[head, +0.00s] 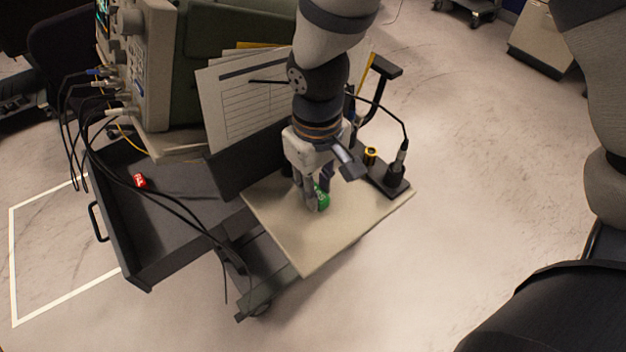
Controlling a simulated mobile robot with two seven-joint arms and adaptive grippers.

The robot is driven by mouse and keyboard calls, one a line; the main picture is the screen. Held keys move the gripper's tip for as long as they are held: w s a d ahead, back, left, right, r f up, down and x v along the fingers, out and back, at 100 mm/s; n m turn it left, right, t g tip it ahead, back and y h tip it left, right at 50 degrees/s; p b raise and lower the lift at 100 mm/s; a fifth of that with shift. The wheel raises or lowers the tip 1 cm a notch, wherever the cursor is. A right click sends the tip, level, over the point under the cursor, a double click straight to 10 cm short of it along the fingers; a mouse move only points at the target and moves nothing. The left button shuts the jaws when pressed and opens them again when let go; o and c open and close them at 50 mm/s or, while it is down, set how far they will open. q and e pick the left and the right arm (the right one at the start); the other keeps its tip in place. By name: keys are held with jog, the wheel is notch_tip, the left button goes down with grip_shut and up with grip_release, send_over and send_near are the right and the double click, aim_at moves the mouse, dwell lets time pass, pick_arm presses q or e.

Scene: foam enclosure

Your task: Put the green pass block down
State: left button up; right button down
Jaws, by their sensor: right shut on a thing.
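The green pass block (323,201) is at the fingertips of my right gripper (318,196), which points down over the pale board (300,245). The gripper is shut on the block, and its fingers and wrist cover part of it. The block is at or just above the board's surface; I cannot tell whether it touches. My left gripper is not in view.
A red block (140,181) lies in the open dark drawer (165,220) at left. A black stand (385,180) with a cabled tool is on the board's right side. Papers (240,105) stand behind. Cables hang across the drawer. The board's front is clear.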

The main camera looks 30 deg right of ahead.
jog(key=shift+r, duration=0.1)
jog(key=c, duration=1.5)
grip_release()
jog(key=shift+o, duration=0.2)
